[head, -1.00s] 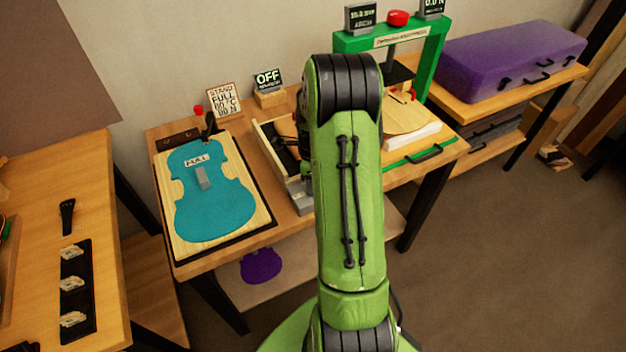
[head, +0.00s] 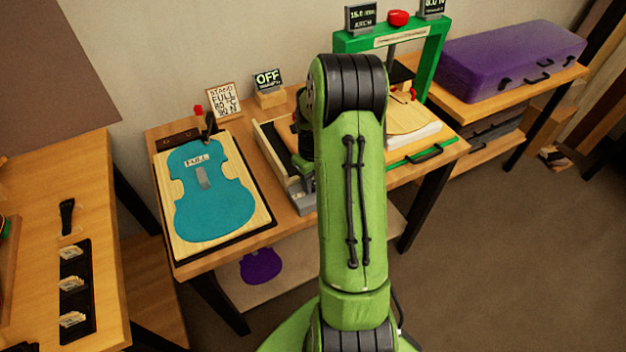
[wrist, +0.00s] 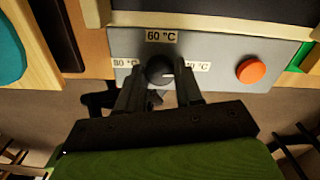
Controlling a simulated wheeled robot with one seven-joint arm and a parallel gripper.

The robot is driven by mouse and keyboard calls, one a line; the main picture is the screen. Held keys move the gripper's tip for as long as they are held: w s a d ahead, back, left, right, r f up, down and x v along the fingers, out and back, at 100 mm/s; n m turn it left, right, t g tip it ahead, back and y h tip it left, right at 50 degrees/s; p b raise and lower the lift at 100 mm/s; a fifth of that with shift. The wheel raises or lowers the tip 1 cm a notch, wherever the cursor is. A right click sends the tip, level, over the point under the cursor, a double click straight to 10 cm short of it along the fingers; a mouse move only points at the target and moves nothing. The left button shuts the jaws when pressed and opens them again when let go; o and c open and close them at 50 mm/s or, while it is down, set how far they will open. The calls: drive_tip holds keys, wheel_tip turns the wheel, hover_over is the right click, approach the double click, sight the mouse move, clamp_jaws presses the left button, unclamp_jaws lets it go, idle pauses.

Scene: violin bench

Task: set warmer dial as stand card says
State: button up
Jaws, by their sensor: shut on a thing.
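The warmer's dial (wrist: 158,70) is a dark round knob on a grey panel (wrist: 215,48) in the wrist view. Labels read 80 °C (wrist: 125,63) at left, 60 °C (wrist: 161,36) at top and apparently 70 °C (wrist: 197,67) at right, partly covered by a finger. A pale mark on the dial points right. My gripper (wrist: 161,84) is shut on the dial, a finger on each side. In the head view my arm hides the dial. The stand card (head: 223,100) reads STAND, FULL, a temperature that looks like 80 °C, and a blurred force in N.
An orange button (wrist: 250,71) sits right of the dial. A small display (head: 267,79) behind the warmer (head: 272,160) reads OFF. A teal violin-shaped template (head: 208,205) marked FULL lies left. The green press (head: 440,50) stands close on the right.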

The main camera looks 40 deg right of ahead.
sight(313, 184)
drive_tip(key=shift+m, duration=0.3)
drive_tip(key=o, duration=1)
drive_tip(key=shift+o, duration=0.2)
wheel_tip(313, 184, up, 16)
drive_tip(key=p, duration=0.3)
drive_tip(key=shift+f, duration=0.1)
